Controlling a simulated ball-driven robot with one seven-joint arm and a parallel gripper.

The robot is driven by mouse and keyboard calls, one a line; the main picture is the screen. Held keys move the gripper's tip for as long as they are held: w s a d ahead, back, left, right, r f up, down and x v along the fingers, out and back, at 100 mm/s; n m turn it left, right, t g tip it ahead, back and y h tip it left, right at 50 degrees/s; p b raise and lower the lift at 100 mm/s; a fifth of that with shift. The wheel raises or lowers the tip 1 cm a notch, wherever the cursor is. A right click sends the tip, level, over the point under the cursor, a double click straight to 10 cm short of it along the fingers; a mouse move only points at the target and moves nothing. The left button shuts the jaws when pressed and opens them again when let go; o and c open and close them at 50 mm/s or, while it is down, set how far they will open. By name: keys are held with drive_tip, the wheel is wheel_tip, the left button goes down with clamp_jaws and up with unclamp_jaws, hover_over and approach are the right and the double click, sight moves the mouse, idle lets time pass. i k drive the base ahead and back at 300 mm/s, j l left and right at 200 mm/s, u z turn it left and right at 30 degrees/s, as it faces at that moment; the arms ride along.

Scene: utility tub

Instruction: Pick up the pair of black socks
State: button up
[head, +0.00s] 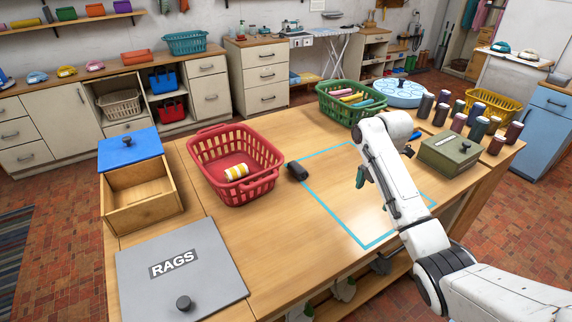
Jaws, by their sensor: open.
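A small dark rolled bundle, which looks like the pair of black socks (297,171), lies on the wooden table just right of the red basket. It sits at the left edge of a blue taped outline (332,214). My gripper (362,178) is over the taped area, to the right of the bundle and apart from it. It is open with nothing seen in it, though my white arm partly hides it.
The red basket (205,148) holds a yellow-and-white roll (237,172). A grey RAGS lid (170,295) and a wooden box with a blue lid (130,147) stand left. A green basket (330,105), several dark cans and an olive box (450,152) stand behind and right.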

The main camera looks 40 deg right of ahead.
sight(297, 169)
drive_tip(key=i, duration=1.05)
